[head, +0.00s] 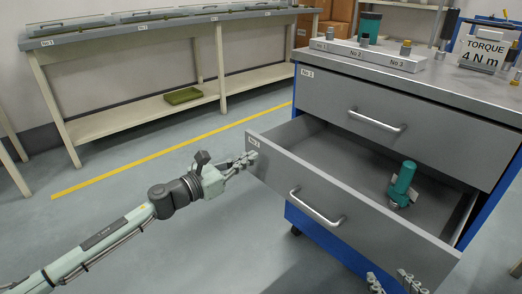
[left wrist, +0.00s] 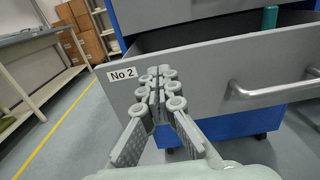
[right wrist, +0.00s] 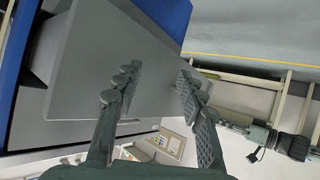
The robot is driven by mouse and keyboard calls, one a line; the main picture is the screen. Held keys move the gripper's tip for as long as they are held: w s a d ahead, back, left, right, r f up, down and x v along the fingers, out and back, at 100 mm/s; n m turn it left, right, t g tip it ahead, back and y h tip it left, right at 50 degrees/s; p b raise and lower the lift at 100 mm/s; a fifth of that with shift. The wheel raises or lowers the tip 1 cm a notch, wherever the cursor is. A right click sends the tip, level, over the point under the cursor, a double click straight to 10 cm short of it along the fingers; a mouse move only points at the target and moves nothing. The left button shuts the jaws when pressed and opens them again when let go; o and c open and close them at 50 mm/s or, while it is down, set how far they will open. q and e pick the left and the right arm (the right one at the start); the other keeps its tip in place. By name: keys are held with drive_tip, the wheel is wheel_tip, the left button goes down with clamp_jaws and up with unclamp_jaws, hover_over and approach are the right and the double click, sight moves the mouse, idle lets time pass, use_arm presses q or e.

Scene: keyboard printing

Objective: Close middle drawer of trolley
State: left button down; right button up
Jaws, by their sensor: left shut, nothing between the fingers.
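The trolley's middle drawer (head: 290,180), labelled No 2, is pulled out, with a bar handle (head: 318,208) on its grey front. My left gripper (head: 243,163) is shut and empty at the front's left end, by the label. In the left wrist view its fingertips (left wrist: 158,80) overlap the drawer front (left wrist: 205,80); I cannot tell if they touch. My right gripper (head: 393,281) is open, low at the front's right part. In the right wrist view its spread fingertips (right wrist: 158,80) face the grey panel (right wrist: 100,60).
The drawer above (head: 375,110) is shut. The trolley top holds a numbered block (head: 365,54) and a torque sign (head: 483,54). A long bench (head: 150,35) stands at the back left. The floor (head: 130,210) between is clear, with a yellow line.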

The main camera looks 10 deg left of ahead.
sight(270, 148)
use_arm(q)
drive_tip(key=shift+x, duration=2.25)
use_arm(e)
drive_tip(key=shift+s+d+f+g+h, duration=0.3)
drive_tip(key=shift+s+d+f+g, duration=0.3)
drive_tip(key=shift+d+f, duration=0.3)
use_arm(q)
drive_tip(key=shift+d, duration=0.1)
